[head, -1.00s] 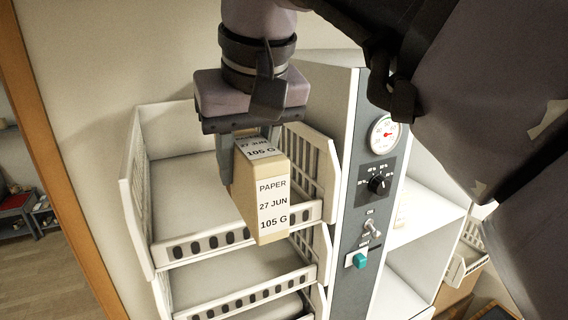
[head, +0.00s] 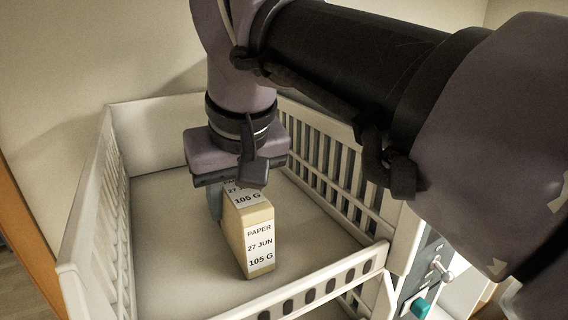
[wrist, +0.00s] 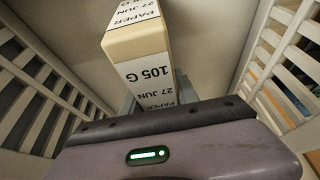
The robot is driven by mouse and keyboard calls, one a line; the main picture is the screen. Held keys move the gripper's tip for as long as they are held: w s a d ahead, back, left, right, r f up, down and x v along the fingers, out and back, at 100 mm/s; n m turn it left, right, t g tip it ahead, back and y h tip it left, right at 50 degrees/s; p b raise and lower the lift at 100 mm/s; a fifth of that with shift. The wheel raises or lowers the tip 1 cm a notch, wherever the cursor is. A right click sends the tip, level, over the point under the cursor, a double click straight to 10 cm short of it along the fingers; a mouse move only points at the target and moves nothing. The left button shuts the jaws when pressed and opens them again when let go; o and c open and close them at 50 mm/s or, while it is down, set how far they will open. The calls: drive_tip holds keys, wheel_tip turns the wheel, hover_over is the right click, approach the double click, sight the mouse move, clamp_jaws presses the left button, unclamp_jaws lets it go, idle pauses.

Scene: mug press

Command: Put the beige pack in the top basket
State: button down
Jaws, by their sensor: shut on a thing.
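The beige pack (head: 236,235) has white labels reading PAPER, 27 JUN, 105 G. My gripper (head: 228,205) is shut on the pack's upper part and points down, with the pack hanging upright below it. The pack is inside the outline of the white top basket (head: 315,292), low over its pale floor; I cannot tell whether it touches the floor. In the wrist view the pack (wrist: 138,48) stands out from between the fingers, with slatted basket walls on both sides. The fingers are mostly hidden by the pack and the gripper body.
The basket's slatted side walls and front rail stand around the pack. The basket floor shows no other objects. A panel with a toggle switch (head: 441,269) and a teal button (head: 420,307) is at the lower right.

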drive_tip(key=shift+s+d+r, duration=0.1)
drive_tip(key=shift+s+d, duration=0.15)
drive_tip(key=shift+s, duration=0.1)
drive_tip(key=c, duration=1.2)
unclamp_jaws()
drive_tip(key=shift+w+f, duration=0.1)
drive_tip(key=shift+f, duration=0.1)
drive_tip(key=shift+c, duration=0.2)
drive_tip(key=o, duration=0.3)
drive_tip(key=shift+w+a, duration=0.15)
drive_tip(key=shift+a, duration=0.05)
drive_tip(key=shift+d, duration=0.1)
